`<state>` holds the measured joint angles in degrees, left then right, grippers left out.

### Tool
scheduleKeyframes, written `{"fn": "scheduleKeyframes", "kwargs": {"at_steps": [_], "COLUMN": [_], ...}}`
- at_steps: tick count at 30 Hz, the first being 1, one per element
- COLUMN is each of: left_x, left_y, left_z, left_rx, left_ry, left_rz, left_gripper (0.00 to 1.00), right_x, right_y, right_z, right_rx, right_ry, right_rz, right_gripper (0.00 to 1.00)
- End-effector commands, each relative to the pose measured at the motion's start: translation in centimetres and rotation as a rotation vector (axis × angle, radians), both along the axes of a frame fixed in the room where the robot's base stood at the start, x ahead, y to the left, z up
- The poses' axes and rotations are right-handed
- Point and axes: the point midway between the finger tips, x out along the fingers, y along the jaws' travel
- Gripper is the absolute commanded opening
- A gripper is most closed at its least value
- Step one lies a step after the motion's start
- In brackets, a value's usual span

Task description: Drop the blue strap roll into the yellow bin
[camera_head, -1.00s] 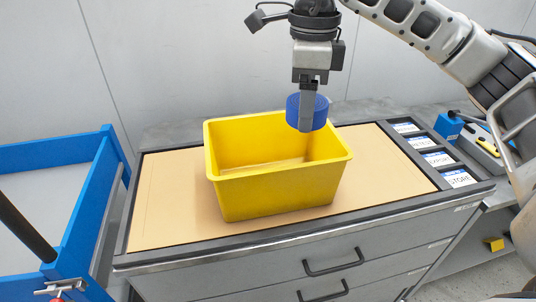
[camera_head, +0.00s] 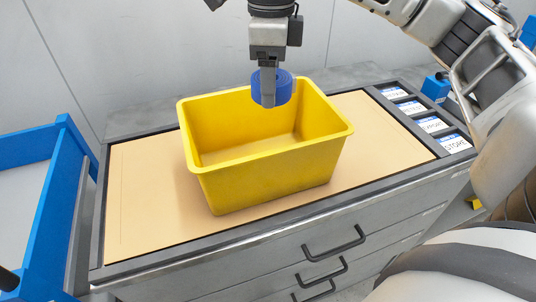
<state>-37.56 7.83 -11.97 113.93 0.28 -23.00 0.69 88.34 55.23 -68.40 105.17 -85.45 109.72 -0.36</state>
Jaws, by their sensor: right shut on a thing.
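The yellow bin (camera_head: 270,172) stands upright and open on the tan top of a grey drawer cabinet. The part of its inside that I can see is empty. My right gripper (camera_head: 268,98) points down from above and is shut on the blue strap roll (camera_head: 285,88). In the picture the roll overlaps the bin's back rim and back opening. I cannot tell exactly how high above the rim it is. My left gripper is not in view.
The tan cabinet top (camera_head: 140,200) is clear around the bin. Labelled compartments (camera_head: 432,124) line its right side, with a blue object (camera_head: 436,88) beyond. A blue-framed cart (camera_head: 45,210) stands at left. Drawer handles (camera_head: 334,244) protrude at the front.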

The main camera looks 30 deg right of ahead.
Motion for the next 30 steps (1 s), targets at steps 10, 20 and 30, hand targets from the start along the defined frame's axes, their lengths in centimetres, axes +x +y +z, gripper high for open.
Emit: {"fn": "scheduleKeyframes", "kwargs": {"at_steps": [10, 20, 30], "left_x": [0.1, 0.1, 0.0], "left_y": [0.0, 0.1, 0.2], "left_z": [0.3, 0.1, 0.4], "left_rx": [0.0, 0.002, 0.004], "left_ry": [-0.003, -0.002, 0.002], "left_rz": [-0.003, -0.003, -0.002], "left_gripper": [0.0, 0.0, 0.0], "right_x": [0.0, 0.0, 0.1], "right_y": [0.0, 0.0, 0.0], "right_z": [-0.2, -0.1, 5.8], "right_rx": [-0.001, 0.0, 0.0], "right_ry": [-0.001, 0.0, -0.006], "right_rz": [0.0, 0.0, -0.001], "right_gripper": [0.81, 0.87, 0.87]}}
